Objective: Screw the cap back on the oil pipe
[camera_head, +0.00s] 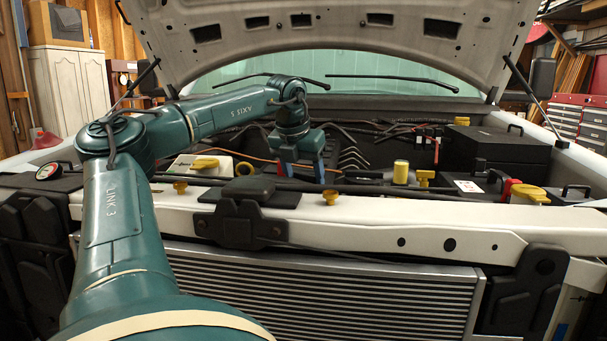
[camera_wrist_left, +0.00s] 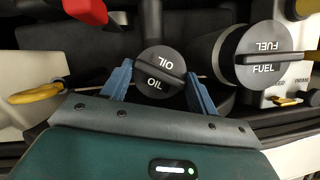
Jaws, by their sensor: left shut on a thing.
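The oil cap (camera_wrist_left: 160,72) is a dark round cap with a raised grip bar and the word OIL on both sides of it. It shows in the left wrist view between the blue fingers of my left gripper (camera_wrist_left: 158,76), which is shut on it. In the head view, my left gripper (camera_head: 301,167) points down into the engine bay behind the white front beam. The cap is hidden there. My right gripper is not in view.
A larger FUEL cap (camera_wrist_left: 262,58) stands close to the right of the oil cap. A red part (camera_wrist_left: 86,10) and a yellow handle (camera_wrist_left: 36,95) lie to the left. The white front beam (camera_head: 380,218) crosses before the engine bay, under the raised hood (camera_head: 340,25).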

